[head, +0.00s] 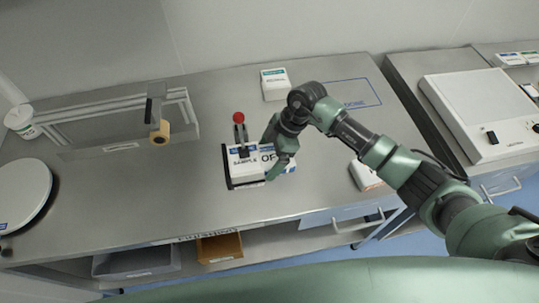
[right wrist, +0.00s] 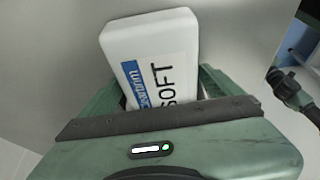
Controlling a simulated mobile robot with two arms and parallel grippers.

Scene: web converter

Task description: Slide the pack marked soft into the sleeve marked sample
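The sleeve marked SAMPLE (head: 243,171) lies on the steel table in a dark holder, under a clamp lever with a red knob (head: 239,118). The white pack marked SOFT with a blue stripe (head: 267,157) lies in line with the sleeve, at its right side. The letters OF show just right of the sleeve; the pack's left end is hidden, seemingly inside the sleeve's mouth. My right gripper (head: 281,163) is across the pack. In the right wrist view the pack (right wrist: 150,50) sits between its fingers, its free end sticking out. My left gripper is not in view.
A white box (head: 275,84) stands behind the sleeve and another (head: 366,176) lies front right. A blue-outlined area (head: 350,94) at the back right is partly covered by my arm. A rail frame with a tape roll (head: 159,135) and a round plate (head: 20,192) stand left.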

